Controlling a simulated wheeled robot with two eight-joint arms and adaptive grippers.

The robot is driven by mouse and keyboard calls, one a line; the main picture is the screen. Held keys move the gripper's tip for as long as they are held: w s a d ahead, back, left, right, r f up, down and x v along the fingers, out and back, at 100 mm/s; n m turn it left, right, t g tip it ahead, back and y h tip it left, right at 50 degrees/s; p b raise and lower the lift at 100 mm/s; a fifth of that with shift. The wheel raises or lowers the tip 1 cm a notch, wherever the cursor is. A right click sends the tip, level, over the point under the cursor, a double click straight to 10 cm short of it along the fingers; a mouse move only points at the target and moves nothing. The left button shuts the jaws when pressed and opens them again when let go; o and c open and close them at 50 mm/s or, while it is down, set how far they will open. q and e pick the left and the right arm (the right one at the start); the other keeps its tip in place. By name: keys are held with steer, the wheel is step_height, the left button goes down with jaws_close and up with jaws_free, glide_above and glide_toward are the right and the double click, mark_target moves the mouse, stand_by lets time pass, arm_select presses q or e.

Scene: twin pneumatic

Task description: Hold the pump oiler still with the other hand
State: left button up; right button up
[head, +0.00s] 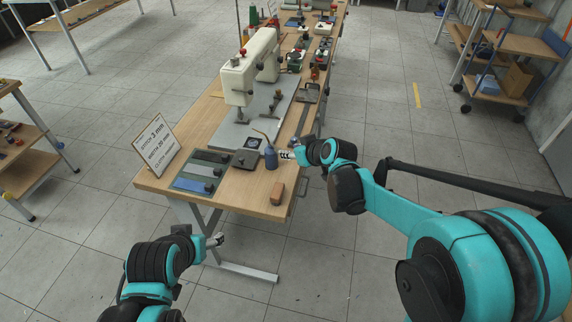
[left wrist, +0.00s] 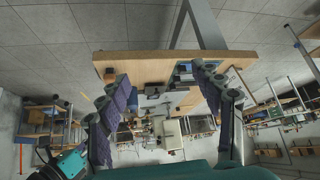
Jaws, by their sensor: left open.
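The pump oiler (head: 270,158), a small dark blue can with a thin bent spout, stands upright near the front right part of the wooden workbench (head: 240,193). My right gripper (head: 285,154) is at the oiler's right side, very close to or touching it. Its fingers are small and partly hidden, so I cannot tell whether they are closed on the can. My left gripper (head: 214,241) is in front of and below the bench's front edge, apart from the oiler. In the left wrist view its two fingers (left wrist: 160,88) are spread with nothing between them.
A cream sewing machine (head: 248,72) stands behind the oiler. A brown block (head: 277,193) sits near the front right corner. Floor before the bench is clear.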

mark_target(270, 156)
arm_select(q)
steer(key=w+d+m+t+h, duration=0.1)
steer(key=w+d+t, duration=0.15)
steer(key=w, duration=0.75)
steer(key=w+d+t, duration=0.1)
steer(key=w+d, duration=0.3)
steer(key=w, duration=0.6)
steer(key=w+d+f+t, duration=0.1)
steer(key=w+d+f, duration=0.2)
steer(key=w, duration=0.1)
steer(key=w+d+f+m+h, duration=0.1)
steer(key=w+d+f, duration=0.2)
steer(key=w, duration=0.1)
steer(key=w+d+f+t, duration=0.1)
steer(key=w+d+f, duration=0.2)
steer(key=w, duration=0.2)
steer(key=shift+d+f+t+h, duration=0.25)
steer(key=shift+d+t+h, duration=0.1)
steer(key=shift+d+h, duration=0.05)
steer(key=x, duration=0.7)
steer(key=shift+w+f, duration=0.1)
steer(key=shift+w, duration=0.05)
steer(key=c, duration=1.5)
